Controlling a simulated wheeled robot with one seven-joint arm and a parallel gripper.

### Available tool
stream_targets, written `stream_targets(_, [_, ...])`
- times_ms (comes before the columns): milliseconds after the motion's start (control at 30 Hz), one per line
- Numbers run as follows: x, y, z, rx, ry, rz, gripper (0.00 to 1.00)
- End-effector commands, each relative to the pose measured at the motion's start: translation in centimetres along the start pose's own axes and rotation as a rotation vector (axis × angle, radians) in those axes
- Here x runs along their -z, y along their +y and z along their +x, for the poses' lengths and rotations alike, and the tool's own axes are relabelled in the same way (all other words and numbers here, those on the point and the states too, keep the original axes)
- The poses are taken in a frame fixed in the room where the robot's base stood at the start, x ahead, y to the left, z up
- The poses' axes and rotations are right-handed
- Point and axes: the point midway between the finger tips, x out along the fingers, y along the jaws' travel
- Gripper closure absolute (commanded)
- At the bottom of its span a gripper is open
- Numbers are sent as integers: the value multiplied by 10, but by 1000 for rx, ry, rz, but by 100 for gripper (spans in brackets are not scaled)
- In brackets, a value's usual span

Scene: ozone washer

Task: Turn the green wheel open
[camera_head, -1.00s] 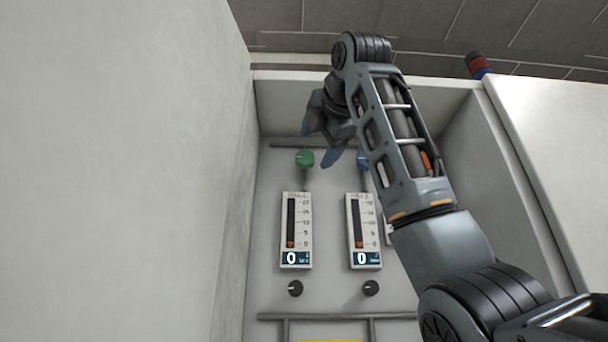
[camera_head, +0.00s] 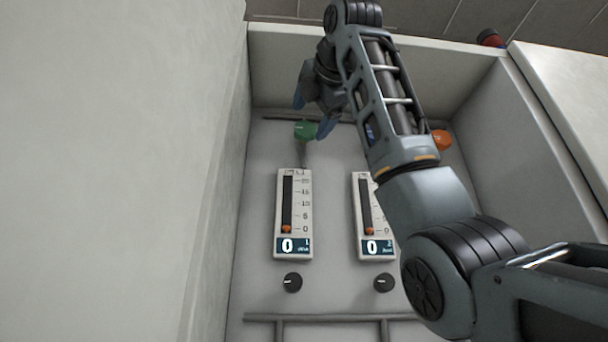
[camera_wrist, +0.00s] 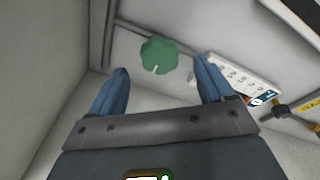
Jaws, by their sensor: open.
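The green wheel (camera_head: 305,130) sits on a pipe at the back panel, above the left gauge. It also shows in the wrist view (camera_wrist: 159,55), with a pale mark near its rim. My gripper (camera_head: 312,115) is at the wheel in the head view and partly covers its surroundings. In the wrist view its two blue fingers (camera_wrist: 162,85) are spread apart, with the wheel beyond and between their tips. The gripper is open and holds nothing. I cannot tell whether a finger touches the wheel.
Left gauge (camera_head: 294,215) and right gauge (camera_head: 373,218) both show 0, with black knobs (camera_head: 293,282) below. An orange wheel (camera_head: 441,139) is to the right. White walls (camera_head: 120,170) close in the left and right sides. A horizontal pipe (camera_head: 330,318) runs low across the front.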

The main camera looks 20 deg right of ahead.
Motion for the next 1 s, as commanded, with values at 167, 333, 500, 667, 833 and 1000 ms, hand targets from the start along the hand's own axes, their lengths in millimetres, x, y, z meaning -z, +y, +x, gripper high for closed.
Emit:
stream_targets(167, [-1, 1, 30, 4, 2, 2, 19])
stream_targets(333, [-1, 1, 48, 3, 1, 2, 19])
stream_targets(500, [0, -1, 54, 2, 0, 1, 19])
stream_targets(667, [0, -1, 54, 2, 0, 1, 19])
stream_targets(833, [0, -1, 54, 2, 0, 1, 31])
stream_targets(1000, [0, -1, 54, 2, 0, 1, 47])
